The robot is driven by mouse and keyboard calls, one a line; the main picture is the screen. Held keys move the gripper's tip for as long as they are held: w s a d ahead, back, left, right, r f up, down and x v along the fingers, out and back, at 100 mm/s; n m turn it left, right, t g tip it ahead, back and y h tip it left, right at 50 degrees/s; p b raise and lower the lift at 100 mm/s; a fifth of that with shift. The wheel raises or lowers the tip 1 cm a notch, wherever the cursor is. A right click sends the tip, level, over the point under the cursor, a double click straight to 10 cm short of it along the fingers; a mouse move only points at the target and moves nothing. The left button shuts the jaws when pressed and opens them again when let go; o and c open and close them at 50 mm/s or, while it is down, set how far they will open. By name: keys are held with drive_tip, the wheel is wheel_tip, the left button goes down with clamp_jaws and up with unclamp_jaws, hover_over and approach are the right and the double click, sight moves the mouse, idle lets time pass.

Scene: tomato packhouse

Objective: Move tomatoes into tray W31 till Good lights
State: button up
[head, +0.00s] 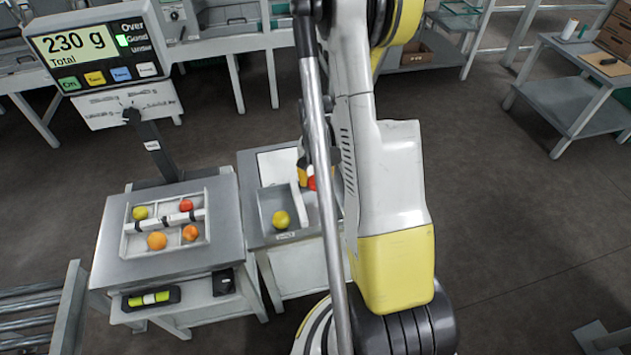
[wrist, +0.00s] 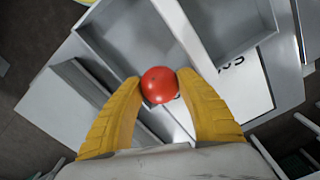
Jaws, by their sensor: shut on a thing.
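My gripper (wrist: 160,88) is shut on a red tomato (wrist: 159,85), held between its yellow fingers. In the head view the held tomato (head: 312,184) is partly hidden by my arm, above the right-hand bench. A divided tray (head: 128,246) on the scale holds a yellow-green tomato (head: 140,212), a red one (head: 186,205) and two orange ones (head: 157,240). Its label is too small to read as W31. The scale display (head: 98,50) reads 230 g Total, with a green light beside Good. A grey tray (head: 268,203) on the right-hand bench holds a yellow-green tomato (head: 281,219).
A white bar with black bands (head: 165,220) lies across the scale tray. A level (head: 150,299) sits at the scale bench's front. A roller conveyor (head: 35,310) stands at lower left.

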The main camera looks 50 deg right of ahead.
drive_tip(key=shift+f+b, duration=0.75)
idle(0.3)
drive_tip(key=o, duration=0.9)
drive_tip(key=shift+c, duration=0.2)
drive_tip(key=c, duration=0.3)
drive_tip(key=shift+r+p, duration=2.35)
drive_tip(key=shift+r, duration=1.25)
